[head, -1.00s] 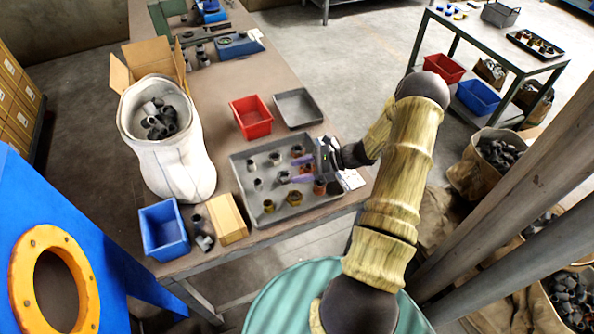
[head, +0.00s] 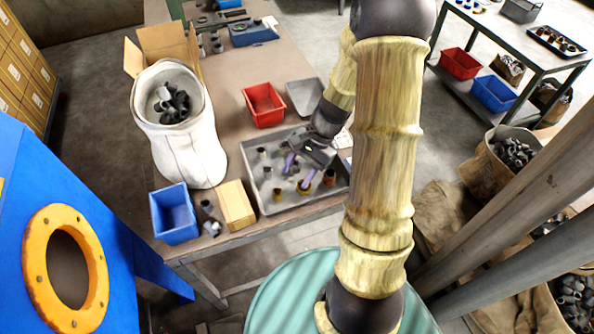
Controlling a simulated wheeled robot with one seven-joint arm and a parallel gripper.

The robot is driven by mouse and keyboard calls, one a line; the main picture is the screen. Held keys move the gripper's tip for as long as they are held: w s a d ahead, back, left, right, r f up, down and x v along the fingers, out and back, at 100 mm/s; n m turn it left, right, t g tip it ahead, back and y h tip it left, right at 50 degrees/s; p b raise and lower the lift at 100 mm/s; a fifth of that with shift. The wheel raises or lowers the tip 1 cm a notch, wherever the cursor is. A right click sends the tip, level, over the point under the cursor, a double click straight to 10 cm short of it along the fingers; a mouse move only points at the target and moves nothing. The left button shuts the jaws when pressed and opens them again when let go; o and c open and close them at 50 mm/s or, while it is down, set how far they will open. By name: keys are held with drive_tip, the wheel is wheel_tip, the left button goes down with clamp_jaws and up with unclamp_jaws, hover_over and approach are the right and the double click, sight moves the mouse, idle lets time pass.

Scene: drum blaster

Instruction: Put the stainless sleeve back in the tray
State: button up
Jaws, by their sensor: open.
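The grey tray (head: 310,203) lies on the table and holds several small grey and brass-coloured fittings standing apart. Among them are a grey sleeve (head: 262,153), a brass-coloured one (head: 278,194) and a rusty-brown one (head: 329,177). I cannot tell which piece is the stainless sleeve. My gripper (head: 295,174), with purple fingers, is open over the middle of the tray. Its fingers point down and toward the front among the fittings. Whether anything stands between them is too small to tell. My arm covers the area right of the tray.
A red bin (head: 264,105) and an empty grey tray (head: 303,97) are behind the tray.

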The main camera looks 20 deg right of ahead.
drive_tip(key=s+a+r+n+t+h, duration=0.3)
drive_tip(key=s+r+n+h, duration=0.2)
drive_tip(key=r+n, duration=0.5)
drive_tip(key=shift+s+a+r+n+t, duration=0.15)
drive_tip(key=shift+s+r+n+t, duration=0.25)
drive_tip(key=shift+s, duration=0.8)
drive_tip(key=shift+f, duration=0.1)
drive_tip(key=shift+r+p, duration=0.35)
